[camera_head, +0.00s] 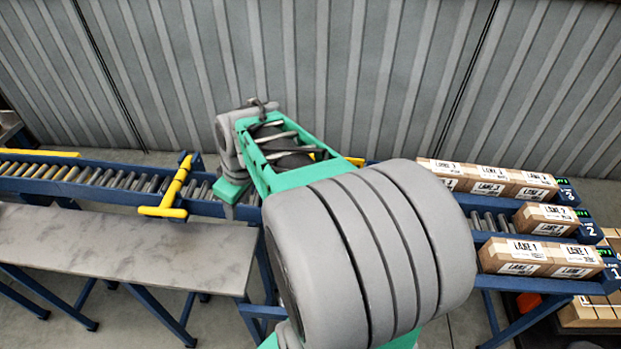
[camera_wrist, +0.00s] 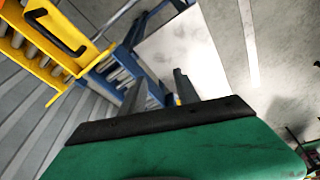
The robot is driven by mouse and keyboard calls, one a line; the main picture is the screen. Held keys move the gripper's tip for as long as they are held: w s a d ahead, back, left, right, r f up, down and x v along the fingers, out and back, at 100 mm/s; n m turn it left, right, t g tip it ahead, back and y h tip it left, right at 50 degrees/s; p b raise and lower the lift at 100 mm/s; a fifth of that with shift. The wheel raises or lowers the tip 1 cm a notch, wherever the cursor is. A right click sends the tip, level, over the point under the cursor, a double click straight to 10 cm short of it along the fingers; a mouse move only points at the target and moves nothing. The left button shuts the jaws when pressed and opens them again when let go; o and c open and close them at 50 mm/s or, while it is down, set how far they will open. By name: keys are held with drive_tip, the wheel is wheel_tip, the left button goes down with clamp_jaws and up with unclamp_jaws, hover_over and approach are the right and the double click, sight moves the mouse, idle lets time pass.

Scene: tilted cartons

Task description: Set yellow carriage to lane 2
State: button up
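The yellow carriage (camera_wrist: 42,58) shows in the upper left of the wrist view as a yellow slotted frame with a black handle (camera_wrist: 55,32). In the head view my arm hides most of it; only small yellow parts (camera_head: 354,161) show behind the arm. My gripper (camera_wrist: 158,88) is open and empty, its two dark fingers apart. The carriage and handle lie to the left of the fingers, not between them. The lane 2 end (camera_head: 587,231) is at the right, between lane 3 behind and lane 1 in front.
A roller conveyor (camera_head: 92,178) runs in from the left, with a yellow T-shaped bar (camera_head: 172,188) across it. A grey table (camera_head: 110,245) stands in front. Cartons sit on lane 3 (camera_head: 490,178), lane 2 (camera_head: 545,217) and lane 1 (camera_head: 535,256). A corrugated wall (camera_head: 370,80) stands behind.

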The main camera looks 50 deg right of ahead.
drive_tip(key=s+d+f+n+t+p, duration=0.1)
drive_tip(key=d+f+n, duration=0.1)
drive_tip(key=d, duration=0.7)
drive_tip(key=s+d+f+n+p, duration=0.1)
drive_tip(key=s+d+f, duration=0.15)
drive_tip(key=d, duration=0.65)
drive_tip(key=s+d+f+n+t+p, duration=0.1)
drive_tip(key=d+f+n, duration=0.1)
drive_tip(key=d, duration=0.7)
drive_tip(key=shift+y, duration=0.4)
drive_tip(key=x, duration=0.8)
drive_tip(key=shift+p, duration=0.4)
drive_tip(key=shift+w+f, duration=0.1)
drive_tip(key=shift+f, duration=0.05)
drive_tip(key=shift+c, duration=0.5)
clamp_jaws()
